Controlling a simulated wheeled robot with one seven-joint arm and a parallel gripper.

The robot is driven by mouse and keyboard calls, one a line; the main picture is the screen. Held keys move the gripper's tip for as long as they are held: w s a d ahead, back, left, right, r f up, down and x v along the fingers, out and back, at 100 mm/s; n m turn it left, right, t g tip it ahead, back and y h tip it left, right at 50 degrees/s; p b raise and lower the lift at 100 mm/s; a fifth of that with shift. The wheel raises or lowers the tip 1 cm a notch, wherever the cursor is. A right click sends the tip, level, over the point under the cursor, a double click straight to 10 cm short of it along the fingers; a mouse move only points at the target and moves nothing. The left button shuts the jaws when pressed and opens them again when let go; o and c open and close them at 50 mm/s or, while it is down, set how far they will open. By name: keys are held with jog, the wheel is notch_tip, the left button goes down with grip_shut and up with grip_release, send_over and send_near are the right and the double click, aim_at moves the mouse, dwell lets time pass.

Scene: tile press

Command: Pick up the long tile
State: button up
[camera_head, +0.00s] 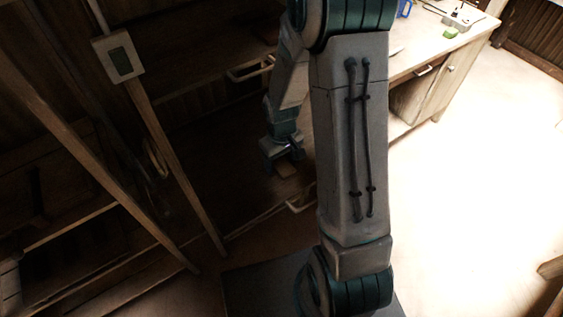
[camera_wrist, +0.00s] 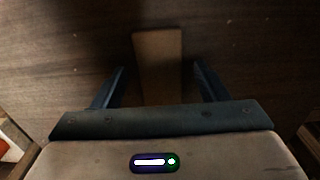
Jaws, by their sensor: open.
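The long tile (camera_wrist: 158,62) is a plain brown strip on a dark wooden surface (camera_wrist: 60,60). In the wrist view it runs lengthwise toward my gripper (camera_wrist: 160,84). My gripper is open, with one blue finger on each side of the tile's line and a gap to it on both sides. The tile's near end is hidden behind the gripper body. In the head view my gripper (camera_head: 283,158) is low over the dark surface at the end of the arm, and a small brown piece of the tile (camera_head: 286,170) shows just below it.
A lit workbench (camera_head: 425,70) with small items stands at the upper right. Wooden posts (camera_head: 165,150) rise at the left, one bearing a pale box with a display (camera_head: 118,57). The pale floor (camera_head: 480,180) at the right is mostly clear.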

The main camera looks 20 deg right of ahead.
jog(key=c, duration=1.1)
